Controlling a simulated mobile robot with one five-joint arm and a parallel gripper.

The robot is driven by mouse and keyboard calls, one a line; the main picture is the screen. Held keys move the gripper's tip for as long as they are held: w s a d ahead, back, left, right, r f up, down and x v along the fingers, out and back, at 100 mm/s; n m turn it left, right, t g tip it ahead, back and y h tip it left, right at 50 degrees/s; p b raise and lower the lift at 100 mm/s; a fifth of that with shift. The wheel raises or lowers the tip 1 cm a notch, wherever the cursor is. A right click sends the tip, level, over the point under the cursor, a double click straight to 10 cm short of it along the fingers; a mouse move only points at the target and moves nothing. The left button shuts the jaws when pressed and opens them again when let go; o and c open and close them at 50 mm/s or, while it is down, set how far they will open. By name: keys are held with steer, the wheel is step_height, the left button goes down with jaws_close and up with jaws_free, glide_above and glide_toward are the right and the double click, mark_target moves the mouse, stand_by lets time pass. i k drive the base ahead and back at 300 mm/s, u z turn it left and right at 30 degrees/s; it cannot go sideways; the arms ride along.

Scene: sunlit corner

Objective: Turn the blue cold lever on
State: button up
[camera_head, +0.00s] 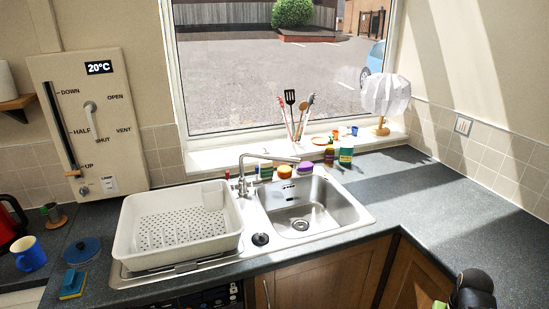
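A grey metal tap (242,182) stands behind the sink, between the white dish rack and the basin. Its spout reaches right over the steel sink (347,208). A small red part (227,174) shows at the left of the tap. I cannot clearly make out the blue cold lever; the area right of the tap's column is small and crowded with bottles. I cannot tell the lever's position, and no running water is visible. A black rounded shape (474,290) at the bottom right seems to be part of my arm. No fingertips can be made out, far from the tap.
A white dish rack (130,240) stands left of the tap. An orange-topped pot (284,171), a purple item (305,168) and bottles line the back of the sink. The dark worktop (440,205) on the right is clear. A wall panel (90,125) hangs at left.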

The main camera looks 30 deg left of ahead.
mark_target(257, 182)
steer(key=u, duration=0.4)
steer(key=i, duration=0.1)
steer(key=u, duration=1.85)
steer(key=k, duration=0.8)
steer(key=z, duration=0.05)
steer(key=i, duration=0.8)
